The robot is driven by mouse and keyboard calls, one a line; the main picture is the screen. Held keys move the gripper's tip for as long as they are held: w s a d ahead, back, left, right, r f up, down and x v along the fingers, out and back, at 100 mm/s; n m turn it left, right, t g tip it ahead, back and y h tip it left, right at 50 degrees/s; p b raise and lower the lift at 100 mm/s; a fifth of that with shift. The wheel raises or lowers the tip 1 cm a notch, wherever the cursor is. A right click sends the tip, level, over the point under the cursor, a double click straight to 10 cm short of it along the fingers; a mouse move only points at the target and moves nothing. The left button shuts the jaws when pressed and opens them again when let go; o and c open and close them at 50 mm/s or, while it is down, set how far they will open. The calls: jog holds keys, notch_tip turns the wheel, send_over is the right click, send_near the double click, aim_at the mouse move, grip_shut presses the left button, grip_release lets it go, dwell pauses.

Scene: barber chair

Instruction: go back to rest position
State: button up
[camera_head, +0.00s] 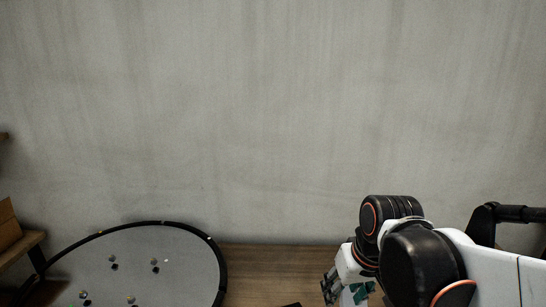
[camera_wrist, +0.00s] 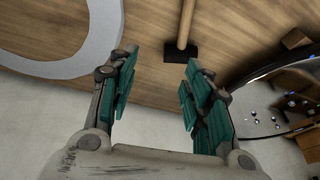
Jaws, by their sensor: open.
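My gripper (camera_wrist: 158,85) is open in the wrist view, its two teal-padded fingers apart with nothing between them. In the head view my gripper (camera_head: 347,290) is at the bottom right, partly cut off by the lower edge and partly hidden by my black and white arm. In the wrist view a wooden surface lies beyond the fingertips. A wooden-handled tool with a dark head (camera_wrist: 181,54) rests on it, beyond the gap between the fingers and apart from them.
A round black-rimmed mirror (camera_head: 140,265) stands at the lower left; it also shows in the wrist view (camera_wrist: 262,112). A pale ring-shaped object (camera_wrist: 85,62) lies at the wrist view's upper left. A wooden shelf (camera_head: 22,245) is at the left. The grey wall (camera_head: 270,120) is bare.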

jog(key=s+d+r+m+t+h, duration=0.1)
jog(key=s+d+r+t, duration=0.1)
jog(key=s+d, duration=0.3)
jog(key=shift+s+r+m+t, duration=0.3)
jog(key=shift+s+t, duration=0.6)
jog(key=shift+s, duration=1.05)
